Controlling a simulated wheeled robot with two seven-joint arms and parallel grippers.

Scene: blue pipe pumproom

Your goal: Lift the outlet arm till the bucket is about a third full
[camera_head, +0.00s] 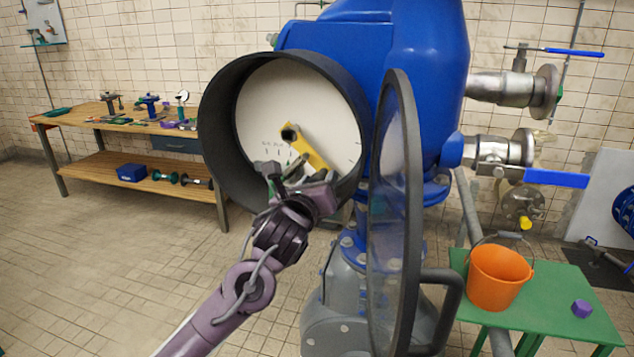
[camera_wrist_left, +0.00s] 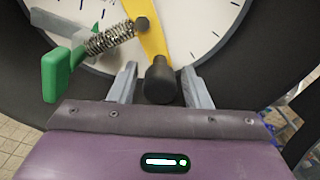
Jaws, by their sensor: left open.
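The orange bucket (camera_head: 499,278) stands upright on a green table (camera_head: 540,300) at the right; its fill level cannot be made out. Above it, a valve with a yellow-tipped outlet (camera_head: 525,221) sits below a blue lever (camera_head: 557,178) that points right. A yellow arm (camera_head: 308,150) crosses the white dial inside the round dark housing. My left gripper (camera_head: 284,172) reaches into the housing at the arm's lower end. In the left wrist view, the black knob (camera_wrist_left: 160,82) of the yellow arm lies between its open fingers (camera_wrist_left: 159,92), with gaps beside it. My right gripper is out of view.
The housing's glass door (camera_head: 395,210) stands open right of my left arm. A spring (camera_wrist_left: 110,40) and green piece (camera_wrist_left: 58,72) sit beside the knob. A second blue lever (camera_head: 573,52) is higher up. A workbench (camera_head: 130,124) stands left, with clear floor before it.

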